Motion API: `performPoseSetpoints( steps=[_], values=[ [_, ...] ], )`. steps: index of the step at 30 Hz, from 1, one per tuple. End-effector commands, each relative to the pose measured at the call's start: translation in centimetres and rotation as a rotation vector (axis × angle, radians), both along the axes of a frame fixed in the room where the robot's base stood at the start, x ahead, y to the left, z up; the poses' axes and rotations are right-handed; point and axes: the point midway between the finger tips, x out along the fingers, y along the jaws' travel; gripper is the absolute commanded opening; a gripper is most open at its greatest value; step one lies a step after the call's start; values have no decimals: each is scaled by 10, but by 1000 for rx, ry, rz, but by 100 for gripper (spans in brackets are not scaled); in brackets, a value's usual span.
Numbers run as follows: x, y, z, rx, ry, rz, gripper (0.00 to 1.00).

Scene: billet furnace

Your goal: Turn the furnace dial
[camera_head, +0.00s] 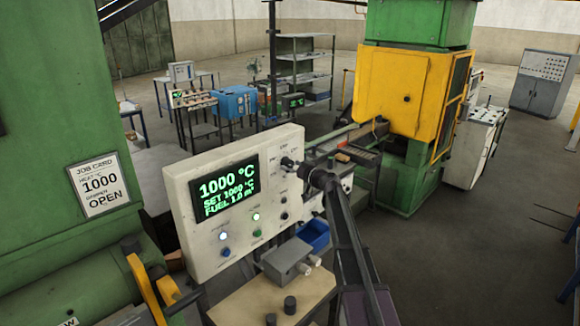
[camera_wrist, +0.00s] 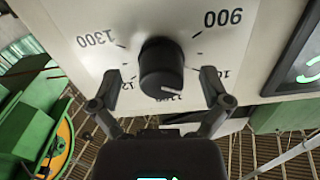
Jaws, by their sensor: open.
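The furnace dial is a round black knob (camera_wrist: 162,66) on the pale control panel in the wrist view, with a white mark pointing to lower right. Labels 1300 and 900 show around it; other numbers are partly hidden. My gripper (camera_wrist: 160,78) is open, one finger on each side of the dial, with gaps between. The panel screen (camera_head: 224,189) reads 1000 °C, SET 1000 °C and a fuel figure. The job card (camera_head: 99,186) reads heat 1000 °C, damper open.
Buttons and lamps (camera_head: 241,230) sit below the screen. A grey box (camera_head: 287,260) stands on a tan table (camera_head: 262,302) under the panel. A yellow lever (camera_head: 146,287) is at lower left. A yellow-green machine (camera_head: 402,95) stands behind. Open floor lies to the right.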

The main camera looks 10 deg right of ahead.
Motion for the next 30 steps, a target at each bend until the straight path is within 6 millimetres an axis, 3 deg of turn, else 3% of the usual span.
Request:
performPoseSetpoints(
  steps=[21,30],
  values=[
    [-81,-58,0,0,-1,-2,97],
    [-93,-69,0,1,-1,-1,97]
  ],
)
